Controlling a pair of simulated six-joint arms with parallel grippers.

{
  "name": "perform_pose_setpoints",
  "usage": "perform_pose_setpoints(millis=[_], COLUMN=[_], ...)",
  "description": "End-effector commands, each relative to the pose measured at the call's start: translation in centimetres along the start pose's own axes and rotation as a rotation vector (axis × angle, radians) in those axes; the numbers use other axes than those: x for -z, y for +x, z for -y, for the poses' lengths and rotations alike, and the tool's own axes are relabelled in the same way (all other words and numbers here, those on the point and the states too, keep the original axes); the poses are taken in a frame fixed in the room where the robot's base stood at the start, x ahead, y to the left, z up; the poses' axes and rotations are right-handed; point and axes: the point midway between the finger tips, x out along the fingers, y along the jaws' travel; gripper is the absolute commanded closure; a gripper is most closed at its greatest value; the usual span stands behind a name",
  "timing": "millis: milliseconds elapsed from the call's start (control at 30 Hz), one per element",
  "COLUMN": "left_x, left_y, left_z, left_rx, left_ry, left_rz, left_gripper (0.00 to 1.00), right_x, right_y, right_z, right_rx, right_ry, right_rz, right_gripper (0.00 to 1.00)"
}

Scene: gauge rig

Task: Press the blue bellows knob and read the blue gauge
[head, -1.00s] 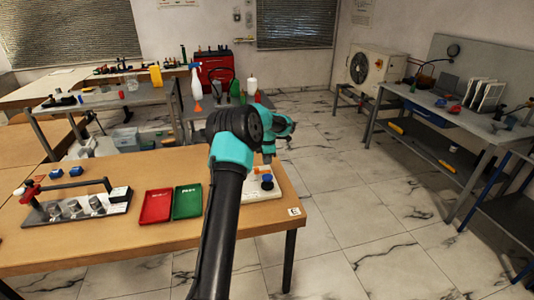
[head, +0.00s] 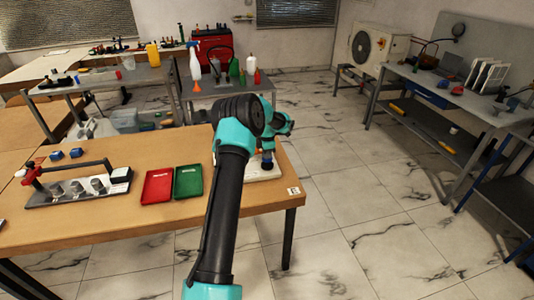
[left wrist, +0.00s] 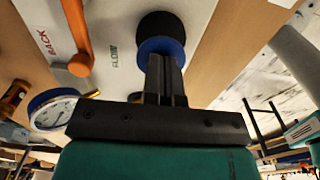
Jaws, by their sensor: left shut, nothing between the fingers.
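The blue bellows knob (left wrist: 161,46), a blue cap on a black round bellows (left wrist: 160,24), shows at the top middle of the left wrist view. In the head view the knob (head: 267,165) stands on a pale plate at the table's right end, partly behind my arm. My left gripper (left wrist: 164,62) is shut and empty, its fingertips right at the blue cap; I cannot tell whether they press it. It also shows in the head view (head: 267,151). The blue-rimmed gauge (left wrist: 52,108) is at the left; its dial is tilted and too small to read. My right gripper is out of view.
An orange lever (left wrist: 78,38) stands on the plate near the knob, beside the printed words BACK and FLOW. A red tray (head: 157,185) and a green tray (head: 188,182) lie left of my arm. A rig with metal cylinders (head: 78,187) stands farther left.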

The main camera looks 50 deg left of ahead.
Motion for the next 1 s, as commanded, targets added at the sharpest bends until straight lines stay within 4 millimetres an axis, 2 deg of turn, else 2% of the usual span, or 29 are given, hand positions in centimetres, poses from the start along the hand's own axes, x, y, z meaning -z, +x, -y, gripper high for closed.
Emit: perform_pose_setpoints(millis=[33, 133, 567, 767, 1000], left_x=[0.1, 0.1, 0.1, 0.2, 0.3], left_y=[0.9, 1.8, 1.8, -0.2, -4.7], left_z=[0.1, 0.1, 0.1, 0.1, -0.1], left_rx=[0.004, 0.002, 0.004, 0.002, -0.003], left_ry=[0.000, 0.000, -0.001, -0.002, -0.004], left_rz=[-0.002, -0.001, -0.001, 0.000, 0.002], left_gripper=[1.00, 1.00, 1.00, 1.00, 1.00], right_x=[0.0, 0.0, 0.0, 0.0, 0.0], right_y=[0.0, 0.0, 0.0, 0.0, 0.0], right_z=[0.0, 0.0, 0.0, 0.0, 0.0], right_rx=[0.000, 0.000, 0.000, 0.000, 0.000], right_ry=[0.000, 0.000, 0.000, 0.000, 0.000], right_rz=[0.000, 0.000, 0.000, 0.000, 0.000], right_gripper=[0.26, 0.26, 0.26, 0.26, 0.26])
